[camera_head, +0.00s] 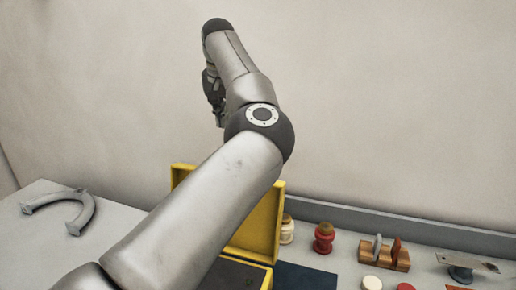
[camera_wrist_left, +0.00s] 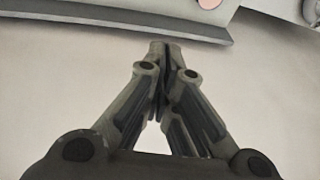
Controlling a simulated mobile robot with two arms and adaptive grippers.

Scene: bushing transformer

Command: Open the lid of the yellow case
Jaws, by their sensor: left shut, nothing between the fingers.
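The yellow case (camera_head: 268,262) stands on the table behind my left arm, which covers its middle and left. Its yellow lid (camera_head: 262,222) stands upright at the back, so the case is open, with a dark interior partly showing. My left gripper (camera_head: 220,116) is high above the case, in front of the wall and partly hidden by my arm. In the left wrist view its fingers (camera_wrist_left: 163,50) are closed together with nothing between them. It is apart from the case and lid. My right gripper is not in view.
A grey horseshoe-shaped part (camera_head: 85,215) lies at the left. Right of the case are a cream jar (camera_head: 287,230), a red jar (camera_head: 323,240), a wooden holder (camera_head: 384,253) and a metal piece (camera_head: 466,264). A dark blue mat (camera_head: 305,277) lies in front. A grey ledge (camera_head: 400,228) runs along the wall.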

